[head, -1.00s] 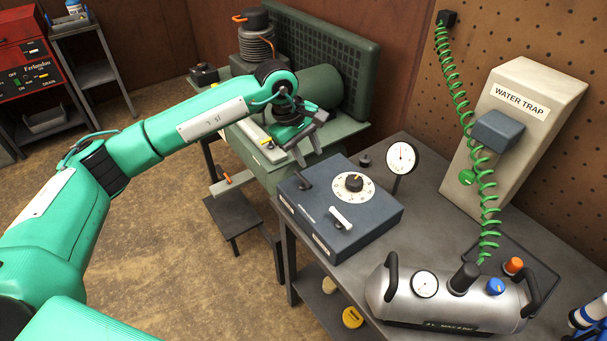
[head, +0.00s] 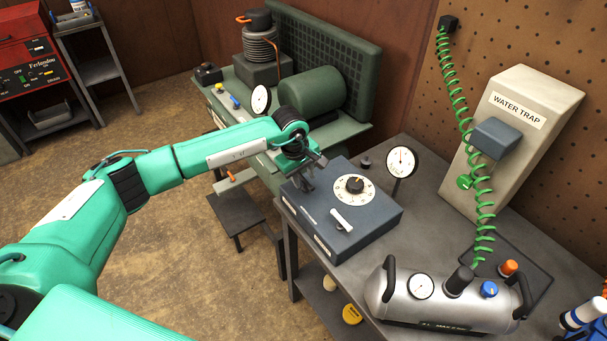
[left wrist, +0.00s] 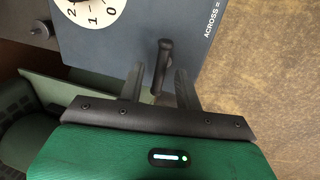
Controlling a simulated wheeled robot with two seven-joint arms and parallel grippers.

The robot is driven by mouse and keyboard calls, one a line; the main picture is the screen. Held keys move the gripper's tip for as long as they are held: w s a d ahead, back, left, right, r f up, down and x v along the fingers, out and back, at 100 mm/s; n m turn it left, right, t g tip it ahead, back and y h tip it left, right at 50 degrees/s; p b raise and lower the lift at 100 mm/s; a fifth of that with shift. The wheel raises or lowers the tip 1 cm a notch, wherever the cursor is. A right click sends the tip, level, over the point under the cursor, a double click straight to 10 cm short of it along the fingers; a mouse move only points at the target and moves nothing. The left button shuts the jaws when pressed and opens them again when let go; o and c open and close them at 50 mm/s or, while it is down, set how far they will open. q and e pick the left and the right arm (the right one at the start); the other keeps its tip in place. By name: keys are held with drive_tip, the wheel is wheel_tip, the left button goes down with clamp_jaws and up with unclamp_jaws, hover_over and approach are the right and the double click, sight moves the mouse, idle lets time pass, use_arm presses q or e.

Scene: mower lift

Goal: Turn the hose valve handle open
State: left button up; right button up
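A blue-grey control box (head: 335,240) stands on the grey bench, with a white round dial (head: 354,187) and a short white bar (head: 341,219) on its top. In the left wrist view, a dark lever handle (left wrist: 164,62) stands out from the box. My left gripper (head: 307,180) is over the box's far left corner and hides that handle in the head view. In the left wrist view the left gripper's fingers (left wrist: 159,88) are apart, one on each side of the handle, with gaps visible. My right gripper is not in view.
A gauge (head: 401,162) stands behind the box. A silver tank (head: 450,300) with black handles lies at the front right. A water trap cabinet (head: 520,115) and green coiled hose (head: 472,130) are behind.

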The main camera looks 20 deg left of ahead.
use_arm(q)
drive_tip(key=shift+f, duration=0.45)
drive_tip(key=shift+w, duration=0.1)
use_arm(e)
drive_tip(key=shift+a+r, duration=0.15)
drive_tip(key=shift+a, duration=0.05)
use_arm(q)
clamp_jaws()
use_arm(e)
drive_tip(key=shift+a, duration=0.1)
